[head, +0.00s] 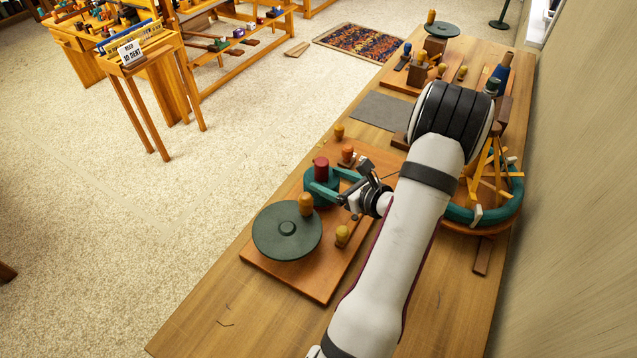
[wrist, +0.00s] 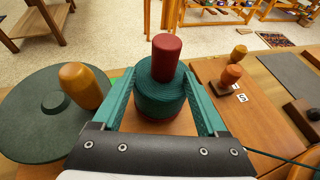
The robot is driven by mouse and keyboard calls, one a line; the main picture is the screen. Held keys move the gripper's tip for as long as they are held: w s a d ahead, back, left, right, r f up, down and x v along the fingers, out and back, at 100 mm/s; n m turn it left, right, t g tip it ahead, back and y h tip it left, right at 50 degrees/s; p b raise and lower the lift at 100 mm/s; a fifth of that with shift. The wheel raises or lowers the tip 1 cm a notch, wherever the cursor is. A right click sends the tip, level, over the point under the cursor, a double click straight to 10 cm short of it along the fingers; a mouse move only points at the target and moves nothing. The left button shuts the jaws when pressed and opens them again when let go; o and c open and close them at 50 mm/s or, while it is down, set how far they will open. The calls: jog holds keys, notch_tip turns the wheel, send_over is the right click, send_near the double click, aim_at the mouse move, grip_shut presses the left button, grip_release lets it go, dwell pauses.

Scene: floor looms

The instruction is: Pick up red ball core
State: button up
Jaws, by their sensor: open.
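A dark red rounded peg (wrist: 166,57) stands upright on a ribbed teal drum (wrist: 160,100) with a red band at its base; I take this piece for the red ball core. The peg also shows in the head view (head: 321,168), on the left part of the workbench. My gripper (wrist: 160,88) has teal fingers and is open. Its fingers reach along both sides of the teal drum, with the drum between them in the wrist view. I cannot tell whether either finger touches it. In the head view my gripper (head: 322,183) is low at the drum.
A dark green disc (head: 287,230) with an orange-yellow peg (head: 305,204) stands close left of the drum on a wooden board (head: 313,285). An orange peg (head: 347,154) and a yellow peg (head: 342,235) stand nearby. A teal ring frame (head: 511,200) is at right. The front bench is clear.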

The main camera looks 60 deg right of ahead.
jog(key=x, duration=0.7)
jog(key=shift+s+d, duration=0.1)
jog(key=shift+d, duration=0.1)
grip_shut()
